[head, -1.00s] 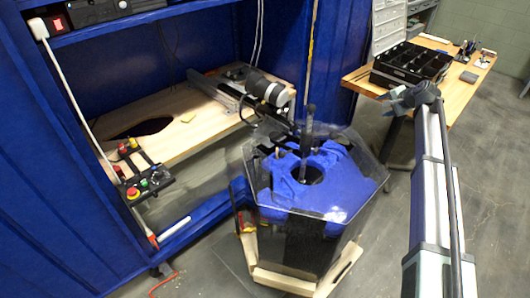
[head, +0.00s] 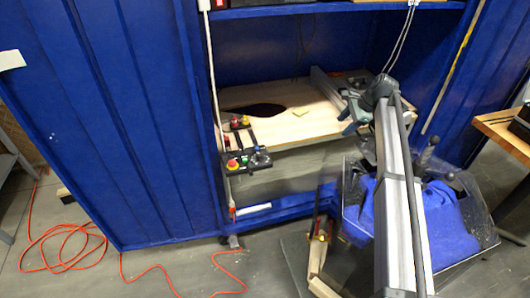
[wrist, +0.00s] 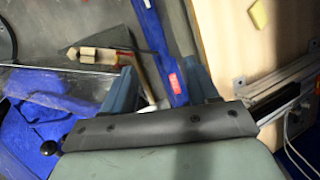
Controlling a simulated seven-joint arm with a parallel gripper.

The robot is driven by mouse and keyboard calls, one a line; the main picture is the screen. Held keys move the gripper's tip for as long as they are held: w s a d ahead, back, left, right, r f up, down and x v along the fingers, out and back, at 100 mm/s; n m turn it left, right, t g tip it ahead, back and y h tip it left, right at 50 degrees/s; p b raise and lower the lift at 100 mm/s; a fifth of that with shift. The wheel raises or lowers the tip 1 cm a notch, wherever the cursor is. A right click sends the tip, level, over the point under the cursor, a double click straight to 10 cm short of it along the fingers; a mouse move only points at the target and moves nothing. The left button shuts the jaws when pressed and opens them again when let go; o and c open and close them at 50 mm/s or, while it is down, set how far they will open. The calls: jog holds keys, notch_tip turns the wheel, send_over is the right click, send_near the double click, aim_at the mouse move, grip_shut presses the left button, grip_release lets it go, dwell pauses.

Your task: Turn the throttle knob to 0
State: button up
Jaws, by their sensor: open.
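A small control panel (head: 240,145) with red, green and yellow parts stands at the front left edge of the wooden bench. A dark round knob (head: 260,158) sits at the panel's lower right; it may be the throttle knob, but its pointer and markings are too small to read. My gripper (head: 350,119) is to the right of the panel, apart from it, above the bench's right end. The wrist view shows its two fingers (wrist: 156,76) spread and empty. I do not see the panel in the wrist view.
The wooden bench (head: 280,94) carries a small yellow piece (head: 300,113) and a metal rail. The tank with blue contents (head: 450,220) stands at the right, beneath my arm. Blue cabinet walls flank the bench. An orange cable (head: 75,240) lies on the floor at left.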

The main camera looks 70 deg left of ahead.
aim_at(260, 154)
jog(key=s+a+g+h, duration=0.15)
jog(key=s+a, duration=0.25)
jog(key=s, duration=0.8)
jog(key=s+a+t+h, duration=0.1)
jog(key=s+a+h, duration=0.15)
jog(key=s, duration=1.05)
jog(key=shift+g, duration=0.25)
jog(key=x, duration=0.9)
jog(key=a+x, duration=0.1)
jog(key=x, duration=0.4)
jog(key=shift+w+f, duration=0.1)
jog(key=shift+w, duration=0.1)
jog(key=c, duration=1)
jog(key=shift+a+n, duration=0.1)
jog(key=shift+n, duration=0.3)
